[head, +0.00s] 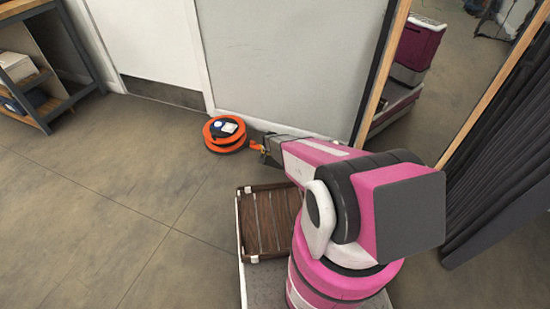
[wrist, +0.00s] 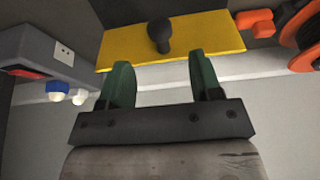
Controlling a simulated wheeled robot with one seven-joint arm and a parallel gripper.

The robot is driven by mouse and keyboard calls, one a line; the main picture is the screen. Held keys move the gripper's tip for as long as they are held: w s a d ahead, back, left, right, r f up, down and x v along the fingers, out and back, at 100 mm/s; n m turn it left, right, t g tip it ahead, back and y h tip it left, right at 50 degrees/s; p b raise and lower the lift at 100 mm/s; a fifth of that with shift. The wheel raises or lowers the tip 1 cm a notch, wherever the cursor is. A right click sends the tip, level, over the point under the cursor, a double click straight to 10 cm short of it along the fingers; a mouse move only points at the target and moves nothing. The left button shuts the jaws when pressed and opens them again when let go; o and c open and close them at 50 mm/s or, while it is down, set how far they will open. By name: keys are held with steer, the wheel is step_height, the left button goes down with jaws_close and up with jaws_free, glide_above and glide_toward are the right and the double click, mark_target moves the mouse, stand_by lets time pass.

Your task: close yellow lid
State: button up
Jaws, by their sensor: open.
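The yellow lid (wrist: 205,40) is a flat rectangular panel with a dark round knob (wrist: 161,36), at the top of the wrist view. My gripper (wrist: 160,72) has its two green fingers spread apart with nothing between them. The fingertips point toward the lid, one on either side of the knob's line, and the knob shows beyond them. I cannot tell whether the fingertips touch the lid or how far the lid stands open. In the head view my gripper (head: 262,150) is low near the wall, and the lid is mostly hidden by my arm.
An orange cable reel (head: 225,146) lies on the floor by the wall, left of my gripper. A grey box with a socket (wrist: 58,50) shows at the wrist view's left. A wooden slatted crate (head: 268,220) is near my base. Open floor lies left; a framed mirror stands right.

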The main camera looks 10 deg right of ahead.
steer(key=x, duration=0.7)
steer(key=shift+d+f, duration=0.1)
steer(key=shift+f, duration=0.15)
